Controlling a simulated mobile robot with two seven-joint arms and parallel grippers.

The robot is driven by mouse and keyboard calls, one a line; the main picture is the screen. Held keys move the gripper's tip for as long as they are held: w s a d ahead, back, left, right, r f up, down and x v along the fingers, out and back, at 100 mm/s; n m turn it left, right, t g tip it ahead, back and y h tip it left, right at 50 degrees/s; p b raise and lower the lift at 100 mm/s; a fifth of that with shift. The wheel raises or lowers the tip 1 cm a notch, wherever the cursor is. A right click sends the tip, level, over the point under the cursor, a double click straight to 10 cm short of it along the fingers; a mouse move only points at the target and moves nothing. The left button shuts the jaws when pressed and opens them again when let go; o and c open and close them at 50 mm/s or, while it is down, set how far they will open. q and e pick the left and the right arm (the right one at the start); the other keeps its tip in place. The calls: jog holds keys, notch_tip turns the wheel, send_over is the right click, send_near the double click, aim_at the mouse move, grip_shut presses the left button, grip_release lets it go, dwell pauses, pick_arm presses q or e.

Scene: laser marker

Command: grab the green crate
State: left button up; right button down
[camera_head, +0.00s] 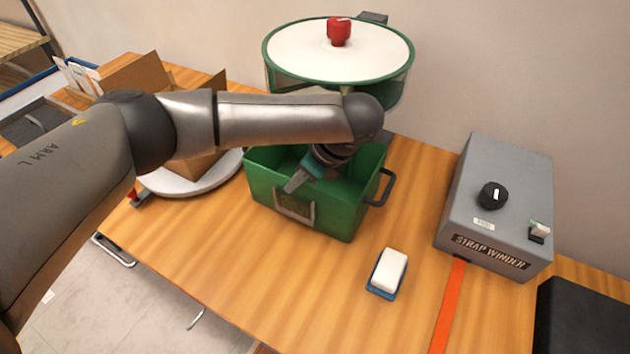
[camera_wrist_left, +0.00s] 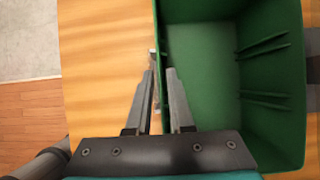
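The green crate (camera_head: 335,215) stands on the wooden table, open at the top, with a metal handle on its front wall and a dark handle on its right side. The crate (camera_wrist_left: 205,80) also fills the right of the left wrist view, and the part of its floor I see is empty. My left gripper (camera_head: 296,183) is at the crate's front wall, pointing down. In the left wrist view its fingers (camera_wrist_left: 161,70) are apart, one on each side of the wall's rim, near the metal handle. A small gap seems to show beside the rim. My right gripper is not in view.
A round white-topped stand with a red knob (camera_head: 339,32) rises behind the crate. A grey strap winder (camera_head: 497,205) with an orange strap (camera_head: 448,305) stands at right. A white block on a blue base (camera_head: 388,272) lies front right. A cardboard box (camera_head: 140,75) is at left.

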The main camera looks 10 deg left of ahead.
pick_arm(q)
jog(key=shift+w+a+f, duration=0.1)
jog(key=shift+a+f, duration=0.2)
jog(key=shift+f, duration=0.2)
grip_shut()
jog(key=shift+r, duration=0.1)
dwell(1.0)
